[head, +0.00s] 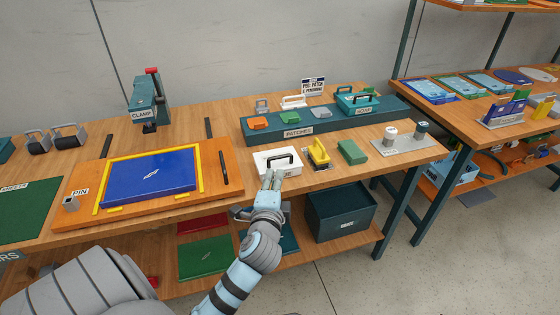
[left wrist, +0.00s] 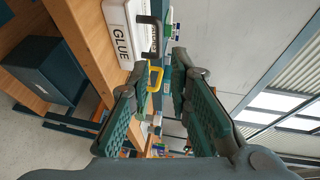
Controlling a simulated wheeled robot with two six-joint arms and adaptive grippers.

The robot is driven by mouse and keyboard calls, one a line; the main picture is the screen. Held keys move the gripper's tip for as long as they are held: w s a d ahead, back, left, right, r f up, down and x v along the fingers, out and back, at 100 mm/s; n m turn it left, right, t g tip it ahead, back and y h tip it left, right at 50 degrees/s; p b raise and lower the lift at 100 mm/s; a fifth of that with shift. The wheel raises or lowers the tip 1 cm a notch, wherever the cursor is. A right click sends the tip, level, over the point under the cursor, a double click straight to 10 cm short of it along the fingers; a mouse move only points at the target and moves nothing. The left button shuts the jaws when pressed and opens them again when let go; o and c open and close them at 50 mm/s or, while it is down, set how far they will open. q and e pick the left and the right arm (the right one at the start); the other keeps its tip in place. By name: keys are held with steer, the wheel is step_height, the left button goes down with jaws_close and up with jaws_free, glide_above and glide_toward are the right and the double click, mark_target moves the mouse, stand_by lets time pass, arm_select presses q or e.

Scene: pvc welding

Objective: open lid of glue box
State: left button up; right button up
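The glue box (head: 268,157) is white with a black handle on its lid, and stands at the front edge of the workbench. Its lid looks shut. In the left wrist view the box (left wrist: 101,14) shows the word GLUE on its side, and the black handle (left wrist: 155,32) lies just beyond my fingertips. My left gripper (head: 271,178) is in front of the box; in the left wrist view its two fingers (left wrist: 160,62) are apart with nothing held between them. The gripper hides part of the box front in the head view. My right gripper is not in view.
A yellow-handled tool (head: 319,153) and a green block (head: 352,152) stand right of the box. The patches riser (head: 295,132) is behind it. An orange board (head: 222,185) with a blue panel lies left. A dark bin (head: 340,212) is on the lower shelf.

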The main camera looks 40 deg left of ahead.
mark_target(279, 158)
arm_select(q)
steer(key=b+x, duration=0.2)
steer(key=x, duration=1)
steer(key=shift+a+f+b, duration=0.1)
steer(key=shift+f+b, duration=0.1)
steer(key=shift+b, duration=0.1)
steer(key=shift+w+a, duration=0.3)
steer(key=shift+w, duration=0.05)
steer(key=shift+c, duration=0.3)
jaws_close()
